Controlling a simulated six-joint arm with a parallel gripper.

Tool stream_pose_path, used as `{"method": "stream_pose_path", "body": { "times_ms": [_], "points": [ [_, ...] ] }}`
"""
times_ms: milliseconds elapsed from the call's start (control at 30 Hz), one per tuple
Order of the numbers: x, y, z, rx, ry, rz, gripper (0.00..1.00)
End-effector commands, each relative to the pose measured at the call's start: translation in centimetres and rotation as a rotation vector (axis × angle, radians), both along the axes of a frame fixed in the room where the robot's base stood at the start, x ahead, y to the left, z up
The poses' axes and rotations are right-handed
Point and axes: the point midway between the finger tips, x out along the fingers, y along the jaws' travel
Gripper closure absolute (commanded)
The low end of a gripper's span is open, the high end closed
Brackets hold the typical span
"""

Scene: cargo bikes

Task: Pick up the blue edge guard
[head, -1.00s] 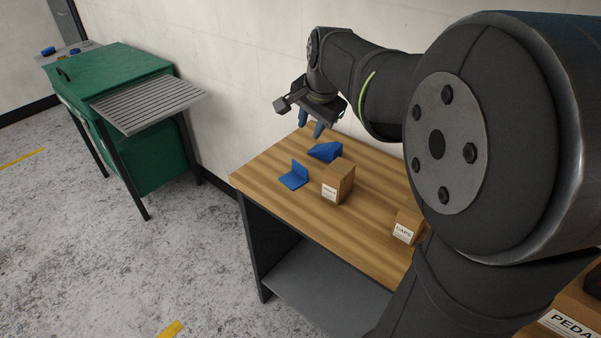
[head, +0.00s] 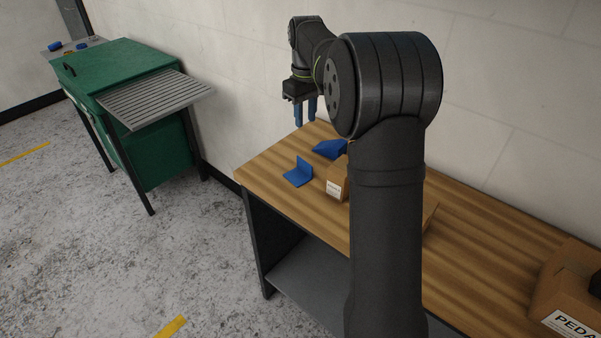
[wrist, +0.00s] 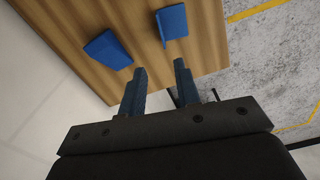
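A blue L-shaped piece, which looks like the edge guard (head: 298,173), lies on the wooden bench near its left front edge. It also shows at the top of the wrist view (wrist: 173,22). A blue wedge (head: 328,149) lies behind and right of it, and is at upper left in the wrist view (wrist: 107,50). My gripper (head: 305,121) is above the bench's far left end near the wall, fingers pointing down, apart from both blue pieces. In the wrist view its two fingers (wrist: 160,68) are spread with nothing between them.
A small labelled cardboard box (head: 336,187) stands right of the blue pieces, partly hidden by my arm. A larger labelled box (head: 570,300) is at the bench's right. A green cabinet (head: 120,75) with a slatted shelf stands left, across a floor gap. The wall closes the back.

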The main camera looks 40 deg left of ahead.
Motion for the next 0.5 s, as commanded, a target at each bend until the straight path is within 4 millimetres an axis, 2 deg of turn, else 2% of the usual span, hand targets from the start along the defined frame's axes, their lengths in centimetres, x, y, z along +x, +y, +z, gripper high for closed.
{"method": "stream_pose_path", "body": {
  "times_ms": [300, 500],
  "points": [
    [-0.1, -0.1, -7.1, -0.003, 0.002, -0.003, 0.7],
    [-0.1, 0.0, -10.1, -0.001, 0.001, -0.004, 0.7]
  ]
}}
